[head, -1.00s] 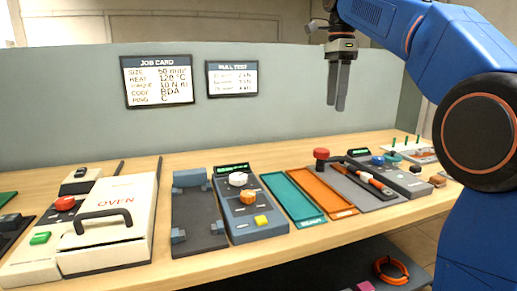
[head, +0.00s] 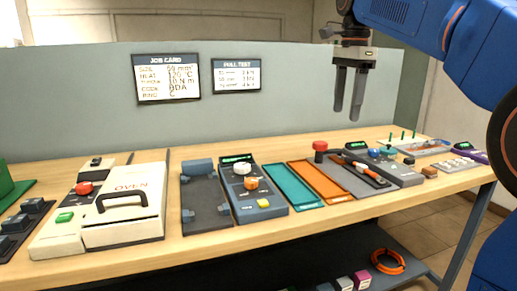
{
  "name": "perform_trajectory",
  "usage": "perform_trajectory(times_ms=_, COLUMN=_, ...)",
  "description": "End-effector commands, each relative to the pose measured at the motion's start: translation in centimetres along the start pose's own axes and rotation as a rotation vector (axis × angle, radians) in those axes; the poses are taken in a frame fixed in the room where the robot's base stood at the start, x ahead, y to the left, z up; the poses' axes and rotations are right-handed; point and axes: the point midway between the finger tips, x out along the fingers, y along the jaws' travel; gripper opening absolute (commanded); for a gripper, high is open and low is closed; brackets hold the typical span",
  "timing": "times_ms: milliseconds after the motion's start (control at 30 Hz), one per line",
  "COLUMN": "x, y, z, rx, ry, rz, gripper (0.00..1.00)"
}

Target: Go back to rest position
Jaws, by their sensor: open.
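My gripper (head: 348,108) hangs in the air above the right half of the bench (head: 224,232), in front of the grey back panel. Its two dark fingers point down with a narrow gap between them. It is open, and nothing shows between the fingers. My blue arm comes in from the upper right.
A white oven (head: 124,212) stands on the left, with a grey fixture (head: 204,200) and a control box (head: 250,186) beside it. Teal (head: 291,186) and orange (head: 319,181) trays lie mid-bench. A red knob (head: 320,146) stands up beyond them. The air around my gripper is clear.

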Motion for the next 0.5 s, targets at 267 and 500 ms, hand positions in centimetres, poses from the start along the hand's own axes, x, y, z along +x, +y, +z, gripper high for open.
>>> perform_trajectory(times_ms=267, x=3.0, y=4.9, z=-0.6, rx=-0.213, ry=0.011, rz=-0.055, gripper=0.6)
perform_trajectory(times_ms=500, x=8.1, y=11.0, z=-1.0, rx=-0.486, ry=0.045, rz=-0.12, gripper=0.6)
